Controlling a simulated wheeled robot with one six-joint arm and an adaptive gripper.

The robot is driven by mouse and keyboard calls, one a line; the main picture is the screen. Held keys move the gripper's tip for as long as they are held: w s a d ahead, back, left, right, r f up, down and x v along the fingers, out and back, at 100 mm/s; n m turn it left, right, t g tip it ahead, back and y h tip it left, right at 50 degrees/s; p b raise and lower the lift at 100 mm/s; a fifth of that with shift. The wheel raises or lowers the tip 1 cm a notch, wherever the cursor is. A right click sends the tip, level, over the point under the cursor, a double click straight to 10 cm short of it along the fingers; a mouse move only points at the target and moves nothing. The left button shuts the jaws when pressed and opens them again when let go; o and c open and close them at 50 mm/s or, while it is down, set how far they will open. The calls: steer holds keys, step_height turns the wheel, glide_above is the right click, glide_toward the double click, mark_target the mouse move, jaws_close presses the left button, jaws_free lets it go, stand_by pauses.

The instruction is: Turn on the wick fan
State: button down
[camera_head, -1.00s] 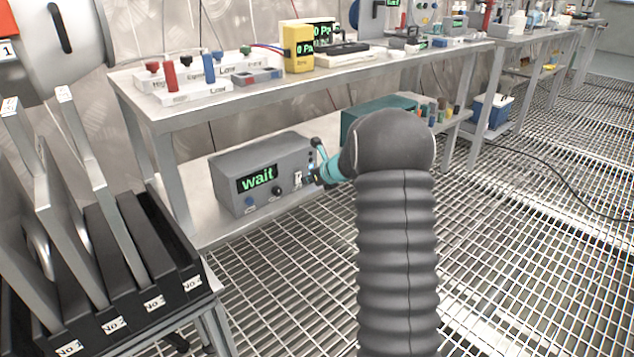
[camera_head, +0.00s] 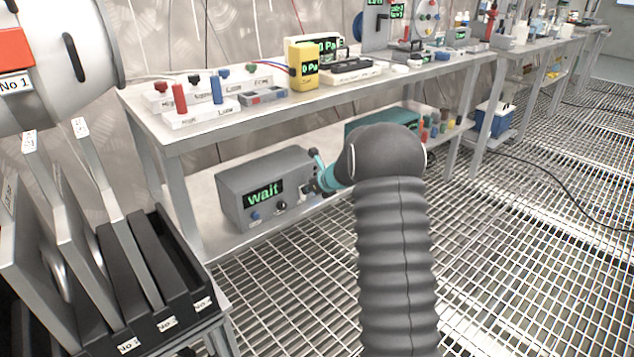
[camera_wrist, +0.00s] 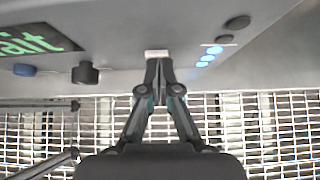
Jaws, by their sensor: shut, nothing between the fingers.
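A grey control box (camera_head: 240,180) with a green "wait" display (camera_head: 263,193) sits on the bench's lower shelf. No wick fan label is readable. In the wrist view its front carries a blue knob (camera_wrist: 24,70), a black knob (camera_wrist: 86,73), a small white switch (camera_wrist: 156,54), several lit blue lights (camera_wrist: 208,58) and dark round buttons (camera_wrist: 238,22). My gripper (camera_wrist: 159,63) is shut and empty, its fingertips at the white switch; I cannot tell if they touch. In the head view my gripper (camera_head: 316,186) is at the box's right front, partly hidden by my arm.
A teal box (camera_head: 372,122) stands farther right on the lower shelf. A black rack (camera_head: 150,262) with upright plates is at the left. Grating floor lies open at the right.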

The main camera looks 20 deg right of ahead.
steer(key=shift+b, duration=0.35)
steer(key=shift+a, duration=0.15)
steer(key=shift+r+p, duration=0.75)
steer(key=shift+r, duration=0.05)
steer(key=shift+s, duration=0.1)
steer(key=v, duration=1.3)
